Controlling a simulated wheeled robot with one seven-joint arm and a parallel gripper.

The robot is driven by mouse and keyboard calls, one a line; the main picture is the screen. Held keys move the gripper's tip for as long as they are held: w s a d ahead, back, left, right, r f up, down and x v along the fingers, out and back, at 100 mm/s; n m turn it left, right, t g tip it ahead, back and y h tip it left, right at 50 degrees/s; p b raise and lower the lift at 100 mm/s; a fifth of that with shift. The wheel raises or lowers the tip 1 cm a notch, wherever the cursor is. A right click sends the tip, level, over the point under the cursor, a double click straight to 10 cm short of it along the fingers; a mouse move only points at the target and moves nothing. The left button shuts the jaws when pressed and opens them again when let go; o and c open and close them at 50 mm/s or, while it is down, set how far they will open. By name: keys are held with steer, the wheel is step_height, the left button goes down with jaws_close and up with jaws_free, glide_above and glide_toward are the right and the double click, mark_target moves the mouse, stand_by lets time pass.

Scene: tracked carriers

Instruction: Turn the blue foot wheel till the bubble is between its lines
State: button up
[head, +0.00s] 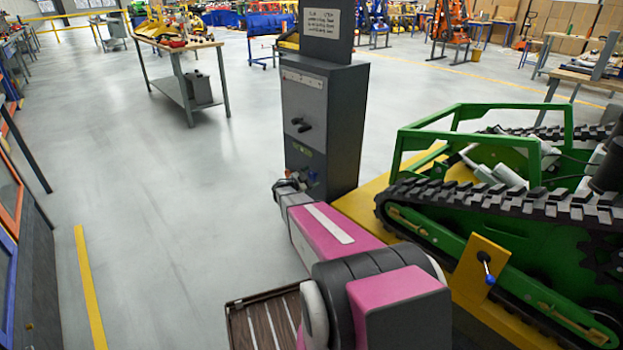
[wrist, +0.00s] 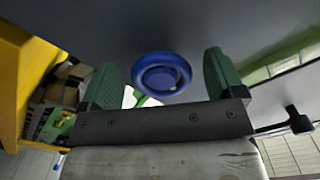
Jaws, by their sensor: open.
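The blue foot wheel (wrist: 161,75) is round with a raised rim and shows in the wrist view under a dark surface. It sits between the two green fingers of my gripper (wrist: 162,66). The fingers are open, with a gap on each side of the wheel. In the head view my arm reaches to the lower front of a grey cabinet (head: 303,110), where a small blue spot shows by the gripper. I cannot make out a bubble or its lines in either view.
A green tracked carrier (head: 480,240) on a yellow base stands close on the right. A wooden-topped workbench (head: 180,45) stands behind on the left. A sign (head: 320,22) tops the cabinet. The floor left of the cabinet is clear, with a yellow line (head: 90,290).

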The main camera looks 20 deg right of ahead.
steer(key=v, duration=1)
steer(key=s+a+r+n+g+y, duration=0.15)
steer(key=s+n+g+y, duration=0.6)
steer(key=s, duration=1.05)
steer(key=s+a+r+n+t+y, duration=0.1)
steer(key=s+a+r+n+y, duration=0.3)
steer(key=s+a+n+y, duration=0.5)
steer(key=shift+s+a+r+n, duration=0.2)
steer(key=shift+s+a+n, duration=1.35)
steer(key=shift+s+n, duration=0.45)
steer(key=shift+w+y, duration=0.15)
steer(key=shift+y, duration=0.1)
